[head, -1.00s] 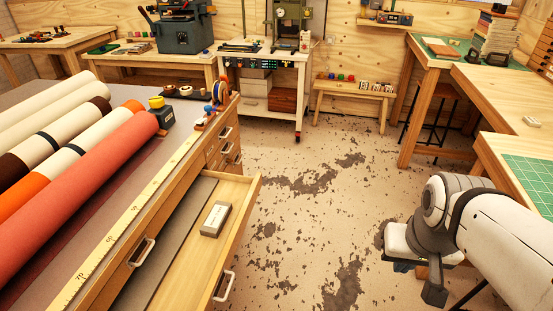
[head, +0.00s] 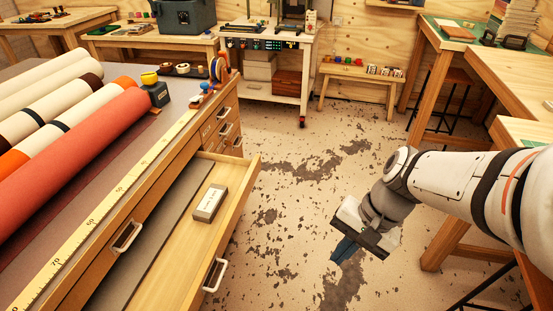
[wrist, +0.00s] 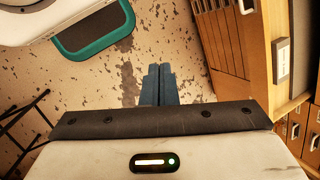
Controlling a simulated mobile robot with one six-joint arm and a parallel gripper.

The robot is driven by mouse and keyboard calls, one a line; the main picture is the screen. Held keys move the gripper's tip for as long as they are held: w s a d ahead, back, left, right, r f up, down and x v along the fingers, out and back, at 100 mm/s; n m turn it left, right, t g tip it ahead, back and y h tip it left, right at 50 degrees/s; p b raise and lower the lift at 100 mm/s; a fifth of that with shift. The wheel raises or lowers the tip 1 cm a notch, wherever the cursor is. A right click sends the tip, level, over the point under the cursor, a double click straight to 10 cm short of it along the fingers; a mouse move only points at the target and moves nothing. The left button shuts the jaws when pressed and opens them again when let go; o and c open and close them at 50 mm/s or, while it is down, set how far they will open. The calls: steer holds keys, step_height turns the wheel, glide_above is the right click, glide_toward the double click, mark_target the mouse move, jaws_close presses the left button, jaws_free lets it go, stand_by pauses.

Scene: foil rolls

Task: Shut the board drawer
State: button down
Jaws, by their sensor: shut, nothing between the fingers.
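The board drawer (head: 160,275) is pulled out from the wooden cabinet on the left in the head view. A small grey-white labelled box (head: 210,203) and a dark flat board (head: 160,232) lie in it. The drawer's front has a pale handle (head: 214,275). My gripper (head: 343,252) is shut and empty, over the floor to the right of the drawer front and apart from it. In the wrist view my gripper's blue fingers (wrist: 158,85) are together. The open drawer (wrist: 268,45) shows at the right there, with the box (wrist: 283,45) in it.
Fabric rolls (head: 80,165) and a yellow ruler (head: 100,215) lie on the cabinet top. Other drawers (head: 224,130) stand beyond the open one. Worktables (head: 500,75) stand at the right. The speckled floor (head: 290,210) between is clear.

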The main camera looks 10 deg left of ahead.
steer(key=w+a+f+m+g+y+b, duration=0.2)
steer(key=w+a+f+m+y+b, duration=0.2)
steer(key=a+f+m+y+b, duration=0.45)
steer(key=m+t+y+b, duration=0.4)
steer(key=m+t+y, duration=0.1)
steer(key=m, duration=0.1)
glide_toward(236, 218)
steer(key=shift+m, duration=0.25)
steer(key=a+b, duration=0.1)
steer(key=a, duration=0.2)
steer(key=a+b, duration=0.1)
steer(key=a, duration=0.3)
steer(key=shift+w+r, duration=0.15)
steer(key=shift+w, duration=0.05)
